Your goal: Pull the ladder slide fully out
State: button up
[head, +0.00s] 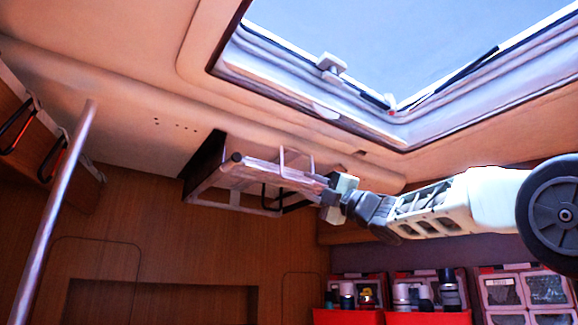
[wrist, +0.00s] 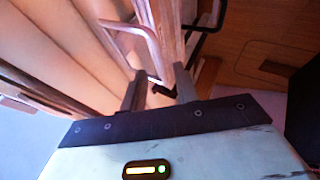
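The ladder slide (head: 262,176) is a pale metal frame with rails and an upright loop. It juts from a dark opening (head: 205,160) under the ceiling, centre left in the head view. My gripper (head: 326,196) is at its right end. In the wrist view, a slide rail (wrist: 168,30) runs away from between my two dark fingers (wrist: 160,82), with the pale loop handle (wrist: 132,27) to its left. The fingers stand apart with a visible gap. No firm grip on the rail shows, and contact at the fingertips is unclear.
A skylight (head: 400,60) opens above. A metal pole (head: 55,210) stands at the left, near a wooden cabinet with dark handles (head: 18,125). Red bins (head: 430,317) with bottles sit low at the right. The space below the slide looks clear.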

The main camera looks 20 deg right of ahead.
aim_at(299, 181)
jog(key=p+x, duration=0.2)
jog(key=x, duration=0.2)
jog(key=shift+w+a+r, duration=0.15)
jog(key=shift+a+r, duration=0.05)
jog(key=shift+r, duration=0.15)
jog(key=shift+p+x, duration=0.7)
jog(key=shift+x, duration=0.15)
jog(key=shift+f, duration=0.2)
grip_shut()
